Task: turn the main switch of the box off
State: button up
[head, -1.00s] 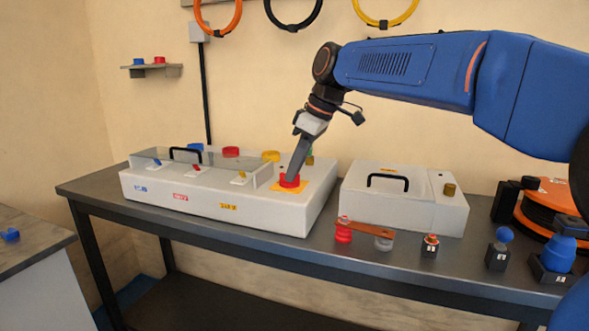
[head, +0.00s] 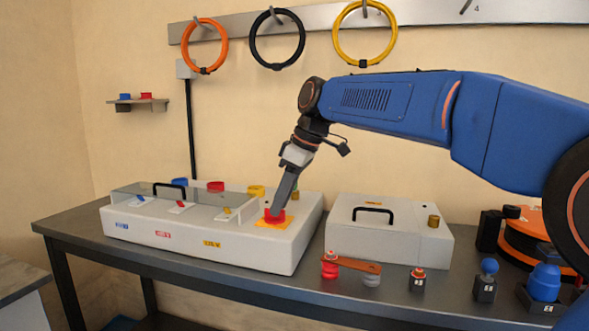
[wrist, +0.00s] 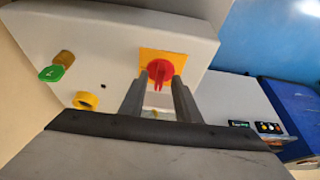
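The main switch is a red rotary knob (head: 276,215) on a yellow plate (head: 262,223), at the right end of the long white box (head: 240,258). In the wrist view the red knob (wrist: 160,70) has a raised grip bar pointing towards my gripper, and the yellow plate (wrist: 149,57) shows behind it. My gripper (wrist: 158,84) is open, with one finger on either side of the knob. A gap shows between the fingers and the grip bar; I cannot tell whether they touch the knob's rim. In the head view my gripper (head: 278,207) comes down onto the knob from above.
A smaller white box (head: 380,245) with a black handle stands to the right. A red padlock-like piece (head: 330,265) and several small parts lie along the bench's front. Coloured rings hang on the wall rail (head: 230,30).

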jog(key=v, duration=1.6)
jog(key=shift+s+d+r, duration=0.1)
